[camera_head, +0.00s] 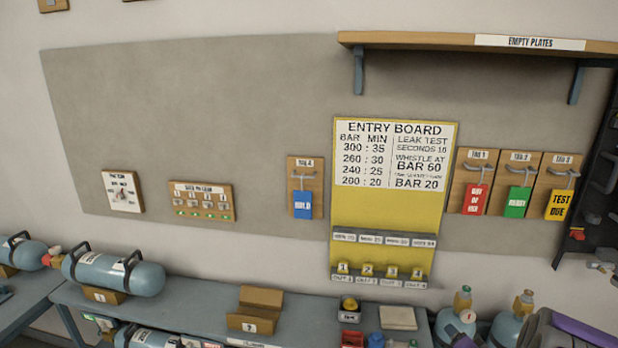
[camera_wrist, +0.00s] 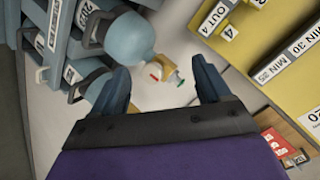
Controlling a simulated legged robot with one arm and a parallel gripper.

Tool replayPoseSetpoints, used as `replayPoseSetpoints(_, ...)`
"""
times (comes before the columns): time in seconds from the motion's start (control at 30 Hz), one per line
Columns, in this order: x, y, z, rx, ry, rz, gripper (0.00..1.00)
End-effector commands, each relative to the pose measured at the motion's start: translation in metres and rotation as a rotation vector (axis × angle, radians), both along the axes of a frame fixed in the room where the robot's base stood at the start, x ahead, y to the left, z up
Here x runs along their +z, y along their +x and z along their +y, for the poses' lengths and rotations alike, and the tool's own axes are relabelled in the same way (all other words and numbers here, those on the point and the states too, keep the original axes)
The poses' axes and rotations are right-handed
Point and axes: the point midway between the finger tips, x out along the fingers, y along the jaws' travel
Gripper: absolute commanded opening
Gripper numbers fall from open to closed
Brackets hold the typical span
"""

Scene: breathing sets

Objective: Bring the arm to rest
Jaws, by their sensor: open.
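My arm (camera_head: 560,332) shows as a purple and dark shape at the lower right corner of the head view. My gripper (camera_wrist: 162,82) is in the wrist view, with its two dark fingers spread apart and nothing between them. Beyond the fingers a blue-grey cylinder (camera_wrist: 125,45) with a yellowish valve shows, apart from the fingers as far as I can tell. The fingertips are not clear in the head view.
A yellow entry board (camera_head: 385,215) hangs on the wall. Blue-grey cylinders (camera_head: 120,272) lie on the bench (camera_head: 190,300) at left; others stand at the lower right, beside my arm. A shelf (camera_head: 440,40) juts out at top right. A dark rack (camera_head: 600,150) stands at far right.

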Motion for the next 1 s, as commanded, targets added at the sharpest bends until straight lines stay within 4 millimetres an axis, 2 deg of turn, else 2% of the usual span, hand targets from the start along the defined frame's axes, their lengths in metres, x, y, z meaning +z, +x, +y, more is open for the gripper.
replayPoseSetpoints(0.03,0.012,0.002,0.011,0.022,-0.038,0.043,0.77)
replayPoseSetpoints(0.17,0.028,-0.006,0.035,0.067,-0.115,0.183,0.77)
replayPoseSetpoints(0.27,0.042,-0.018,0.056,0.106,-0.166,0.285,0.77)
replayPoseSetpoints(0.47,0.070,-0.056,0.103,0.193,-0.246,0.487,0.77)
replayPoseSetpoints(0.57,0.084,-0.080,0.128,0.245,-0.277,0.578,0.77)
replayPoseSetpoints(0.77,0.108,-0.142,0.180,0.367,-0.314,0.761,0.77)
replayPoseSetpoints(1.0,0.134,-0.232,0.242,0.553,-0.325,0.954,0.77)
